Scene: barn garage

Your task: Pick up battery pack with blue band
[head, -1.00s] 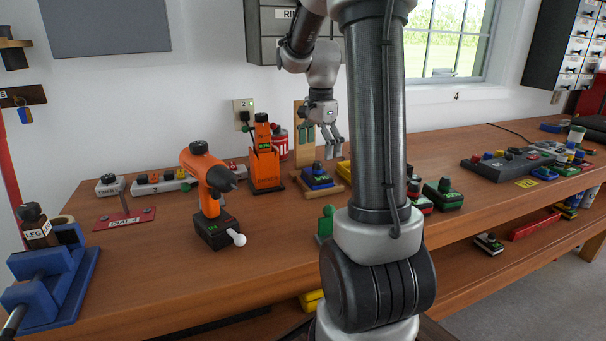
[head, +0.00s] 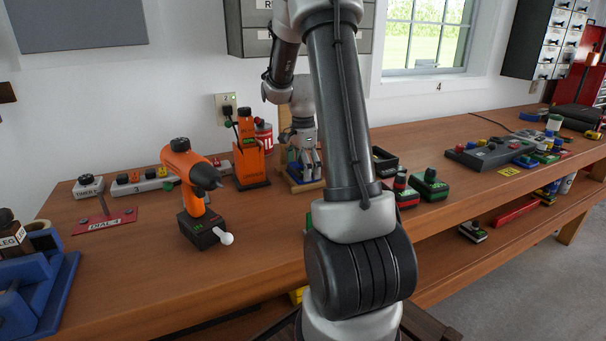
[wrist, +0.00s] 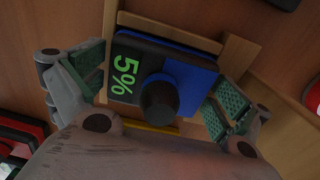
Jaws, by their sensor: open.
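The battery pack with the blue band (wrist: 186,72) fills the middle of the wrist view. It has a dark top, a green "5%" readout and a round black knob. It sits in a wooden holder (wrist: 238,55) with raised strips. My gripper (wrist: 157,90) is open, with one green-padded finger on each side of the pack; I cannot tell if either pad touches it. In the head view my gripper (head: 304,165) is low over the wooden holder (head: 308,186), and its fingers hide most of the pack.
An orange charger-like unit (head: 249,150) stands close left of my gripper. An orange drill (head: 192,190) stands further left. Green and red battery packs (head: 430,185) and a black tray (head: 384,162) lie to the right. The bench front (head: 250,250) is mostly clear.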

